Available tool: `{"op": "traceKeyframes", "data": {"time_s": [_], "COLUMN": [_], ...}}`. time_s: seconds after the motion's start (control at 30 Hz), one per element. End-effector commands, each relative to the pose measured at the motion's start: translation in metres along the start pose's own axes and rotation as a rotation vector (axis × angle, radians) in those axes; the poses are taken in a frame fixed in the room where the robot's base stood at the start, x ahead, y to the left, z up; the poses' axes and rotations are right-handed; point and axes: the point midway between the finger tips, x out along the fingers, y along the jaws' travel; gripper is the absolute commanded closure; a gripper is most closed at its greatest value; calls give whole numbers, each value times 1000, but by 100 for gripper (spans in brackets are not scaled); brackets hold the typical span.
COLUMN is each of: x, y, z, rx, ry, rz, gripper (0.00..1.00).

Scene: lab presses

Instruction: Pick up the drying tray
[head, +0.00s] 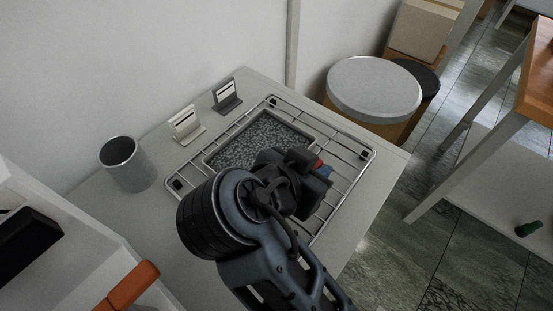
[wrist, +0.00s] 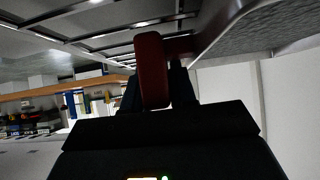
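The drying tray (head: 258,141), a shallow rectangular tray with a speckled grey bed, lies on a wire rack (head: 357,150) on the light table. My arm covers its near right part in the head view. My gripper (head: 320,168) is low over the right part of the rack, beside the tray's right end.
A grey cup (head: 127,164) stands at the table's left. Two small card stands (head: 186,124) (head: 227,95) are behind the tray. A round grey-topped drum (head: 374,88) stands beyond the table's far right corner. Bare tabletop (head: 381,190) lies right of the rack.

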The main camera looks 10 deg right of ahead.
Motion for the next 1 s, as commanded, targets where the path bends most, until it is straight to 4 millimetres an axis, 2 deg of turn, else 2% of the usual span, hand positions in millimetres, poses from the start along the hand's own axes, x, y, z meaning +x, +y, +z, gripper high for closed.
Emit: {"op": "traceKeyframes", "data": {"time_s": [0.03, 0.13, 0.63, 0.77, 0.9, 1.0], "x": [0, 0, -4, -12, -27, -22], "y": [0, 0, -1, 0, -1, 21], "z": [0, 0, -6, -16, -36, -54], "rx": [0, 0, 4, 6, 9, 9], "ry": [0, 0, 1, 1, 0, 1], "rz": [0, 0, -2, -1, -3, 1], "gripper": [91, 100, 100, 100, 100, 100]}}
